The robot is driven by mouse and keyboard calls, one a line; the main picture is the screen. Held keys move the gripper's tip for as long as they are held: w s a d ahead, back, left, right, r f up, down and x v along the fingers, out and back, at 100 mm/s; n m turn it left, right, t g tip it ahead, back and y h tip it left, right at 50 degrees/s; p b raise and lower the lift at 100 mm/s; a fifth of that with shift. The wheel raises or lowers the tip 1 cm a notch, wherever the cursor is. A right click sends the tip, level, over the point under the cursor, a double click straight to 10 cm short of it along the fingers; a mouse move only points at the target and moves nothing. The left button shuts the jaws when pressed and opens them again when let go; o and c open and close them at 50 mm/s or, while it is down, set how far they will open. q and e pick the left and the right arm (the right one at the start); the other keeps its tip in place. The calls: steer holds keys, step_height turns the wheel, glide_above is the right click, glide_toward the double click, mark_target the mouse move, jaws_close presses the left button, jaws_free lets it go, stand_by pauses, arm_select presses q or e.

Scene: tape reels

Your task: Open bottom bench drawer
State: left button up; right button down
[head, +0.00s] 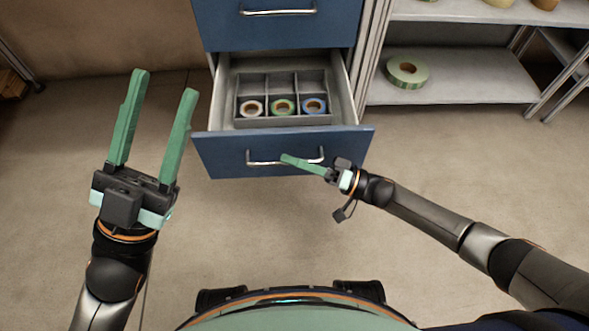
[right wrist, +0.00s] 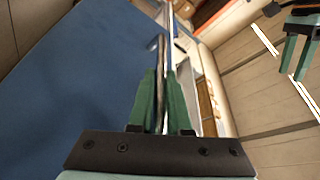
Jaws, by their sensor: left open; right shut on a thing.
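The bottom bench drawer (head: 224,155) has a blue front and is pulled well out from the bench in the head view. Its silver bar handle (head: 262,162) runs across the front. My right gripper (head: 285,158) is shut on the handle near its middle. In the right wrist view, the green fingers (right wrist: 163,80) close around the handle bar beside the blue front (right wrist: 80,75). My left gripper (head: 165,82) is open and empty, left of the drawer and apart from it. It also shows in the right wrist view (right wrist: 294,60).
A grey divided tray (head: 284,121) in the drawer holds a pale, a green and a blue tape reel. A closed blue drawer (head: 280,28) is above. A shelf (head: 455,80) at right holds a green-white reel (head: 407,71). The floor (head: 240,225) in front is clear.

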steer(key=c, duration=0.9)
jaws_free()
steer(key=shift+o, duration=0.2)
steer(key=p+v, duration=0.1)
steer(key=v, duration=1.1)
steer(key=shift+d+f, duration=0.15)
steer(key=shift+d, duration=0.15)
steer(key=shift+s, duration=0.1)
